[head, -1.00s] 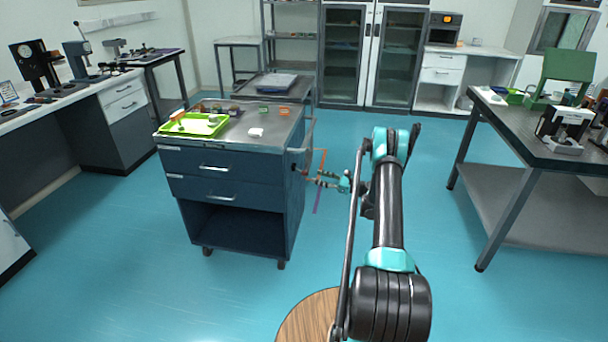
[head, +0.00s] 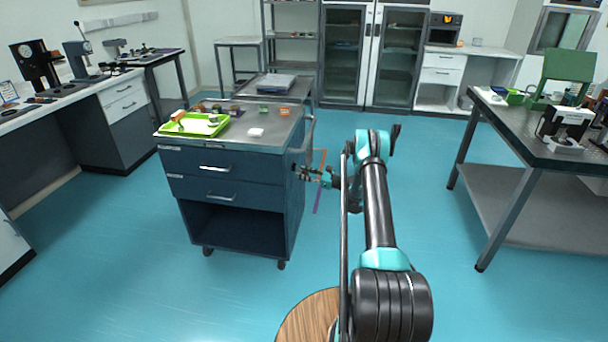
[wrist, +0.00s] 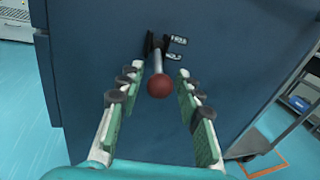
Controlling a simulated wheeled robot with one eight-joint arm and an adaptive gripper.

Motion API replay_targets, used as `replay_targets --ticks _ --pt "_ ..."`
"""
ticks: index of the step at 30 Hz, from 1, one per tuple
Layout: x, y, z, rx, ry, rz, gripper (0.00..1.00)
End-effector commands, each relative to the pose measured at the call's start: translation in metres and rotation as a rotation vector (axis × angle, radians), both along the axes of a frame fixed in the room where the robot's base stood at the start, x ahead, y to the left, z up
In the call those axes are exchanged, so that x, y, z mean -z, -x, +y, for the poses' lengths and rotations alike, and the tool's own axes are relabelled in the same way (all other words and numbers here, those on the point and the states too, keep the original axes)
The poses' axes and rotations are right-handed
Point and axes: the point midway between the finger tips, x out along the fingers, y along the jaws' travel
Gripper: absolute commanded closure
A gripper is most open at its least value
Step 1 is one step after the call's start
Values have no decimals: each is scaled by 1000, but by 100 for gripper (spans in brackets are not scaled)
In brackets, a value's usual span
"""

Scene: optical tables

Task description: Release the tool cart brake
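The dark blue tool cart (head: 236,190) stands left of my arm in the head view, with two drawers and an open lower bay. In the wrist view its side panel (wrist: 225,60) fills most of the picture. A brake lever with a red ball knob (wrist: 160,86) sticks out from a black bracket (wrist: 157,45) on that panel. My gripper (wrist: 158,84) is open, with one finger on each side of the knob and a gap to both. In the head view my gripper (head: 306,174) is at the cart's right side; the lever is too small to make out there.
A green tray (head: 193,124) and small items lie on the cart top. The cart's push handle (head: 311,132) is at its right side. A metal table (head: 520,130) stands at the right. Blue floor (head: 440,250) between is clear.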

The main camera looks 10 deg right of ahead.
Motion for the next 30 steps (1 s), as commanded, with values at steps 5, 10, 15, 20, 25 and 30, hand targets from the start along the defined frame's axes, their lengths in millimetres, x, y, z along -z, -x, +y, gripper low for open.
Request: replay_targets --ticks 5,10,15,20,25,30 --pt "0 0 0 0 0 0 91" --pt "0 0 0 0 0 0 100" --pt "-2 0 -1 0 14 4 100" --pt "-5 1 -2 0 65 21 100" --pt "-11 2 -4 0 169 55 100" --pt "-19 3 -5 -1 313 101 100"
